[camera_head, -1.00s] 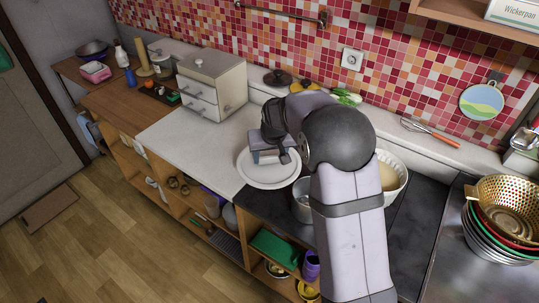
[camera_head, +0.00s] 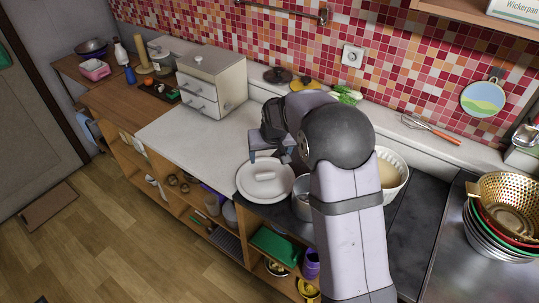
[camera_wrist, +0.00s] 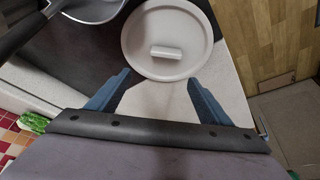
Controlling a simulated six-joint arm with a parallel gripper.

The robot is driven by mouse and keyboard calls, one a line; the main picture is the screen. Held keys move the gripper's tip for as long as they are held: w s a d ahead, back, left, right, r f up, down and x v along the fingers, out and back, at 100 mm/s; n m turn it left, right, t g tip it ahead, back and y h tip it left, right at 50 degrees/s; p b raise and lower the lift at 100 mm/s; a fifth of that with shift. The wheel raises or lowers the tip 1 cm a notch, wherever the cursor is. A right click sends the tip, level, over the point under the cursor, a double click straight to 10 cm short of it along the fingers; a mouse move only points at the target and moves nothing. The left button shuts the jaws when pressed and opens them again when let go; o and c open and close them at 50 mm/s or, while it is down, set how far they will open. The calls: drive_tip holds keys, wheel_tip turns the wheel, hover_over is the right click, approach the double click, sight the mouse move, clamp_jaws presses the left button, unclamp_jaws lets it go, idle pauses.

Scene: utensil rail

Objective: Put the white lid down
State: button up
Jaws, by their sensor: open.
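The white lid (camera_head: 257,187) lies flat, handle up, near the front edge of the pale counter, partly over the dark surface beside it. It also shows in the wrist view (camera_wrist: 142,38), with its bar handle in the middle. My gripper (camera_head: 270,155) is open and empty, above and behind the lid in the head view. In the wrist view its two blue fingers (camera_wrist: 155,88) stand apart, with the handle beyond their tips and not between them.
A pot (camera_head: 301,205) stands just right of the lid, and a pale bowl (camera_head: 393,178) is behind my arm. A small drawer cabinet (camera_head: 213,85) stands at the back left. The pale counter (camera_head: 190,143) left of the lid is clear.

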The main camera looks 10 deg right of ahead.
drive_tip(key=b+v, duration=0.2)
drive_tip(key=v, duration=1.1)
drive_tip(key=shift+w+r, duration=0.1)
drive_tip(key=shift+w, duration=0.05)
drive_tip(key=s+d+f+g, duration=0.1)
drive_tip(key=s+f, duration=0.4)
drive_tip(key=s, duration=0.4)
drive_tip(key=s+d+f+g, duration=0.1)
drive_tip(key=s+f+g, duration=0.1)
drive_tip(key=s+f, duration=0.3)
drive_tip(key=s+f+g, duration=0.1)
drive_tip(key=s+f, duration=0.4)
drive_tip(key=s, duration=0.9)
drive_tip(key=shift+d, duration=0.4)
drive_tip(key=shift+f, duration=0.15)
